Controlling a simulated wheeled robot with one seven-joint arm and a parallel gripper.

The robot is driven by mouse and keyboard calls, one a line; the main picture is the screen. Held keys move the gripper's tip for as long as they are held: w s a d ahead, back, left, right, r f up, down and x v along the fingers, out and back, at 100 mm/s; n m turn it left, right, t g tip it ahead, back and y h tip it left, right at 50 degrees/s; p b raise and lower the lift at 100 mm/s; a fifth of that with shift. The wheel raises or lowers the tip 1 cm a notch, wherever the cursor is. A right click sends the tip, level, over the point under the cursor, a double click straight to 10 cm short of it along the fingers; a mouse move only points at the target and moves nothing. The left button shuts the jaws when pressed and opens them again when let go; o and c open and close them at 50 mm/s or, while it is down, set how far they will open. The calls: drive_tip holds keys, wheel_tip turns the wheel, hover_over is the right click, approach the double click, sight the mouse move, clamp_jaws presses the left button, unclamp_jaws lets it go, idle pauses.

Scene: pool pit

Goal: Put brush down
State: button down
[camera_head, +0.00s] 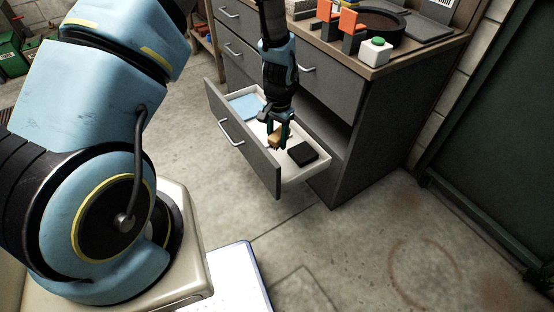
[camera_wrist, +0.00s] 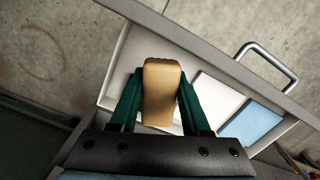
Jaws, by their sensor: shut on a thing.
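My gripper (camera_head: 279,132) is over the open drawer (camera_head: 291,179) of the grey cabinet. It is shut on the brush (camera_head: 274,140), of which a tan, block-like part shows. In the wrist view the brush (camera_wrist: 162,88) sits between my two green fingers (camera_wrist: 158,100), its end sticking out past them. The drawer's white inside (camera_wrist: 112,86) shows behind it. I cannot tell whether the brush touches the drawer floor.
The drawer holds a light blue flat item (camera_head: 245,106) at its left and a black box (camera_head: 302,153) at its right. The cabinet top (camera_head: 381,62) carries a green-topped button box (camera_head: 375,51) and orange-and-black items (camera_head: 350,26). The concrete floor (camera_head: 345,245) in front is mostly clear.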

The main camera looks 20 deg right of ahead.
wheel_tip(320, 180, down, 9)
drive_tip(key=shift+f, duration=0.15)
idle(0.4)
drive_tip(key=shift+f+b, duration=0.5)
drive_tip(key=shift+f, duration=0.1)
drive_tip(key=shift+c, duration=1.8)
unclamp_jaws()
drive_tip(key=shift+r, duration=0.1)
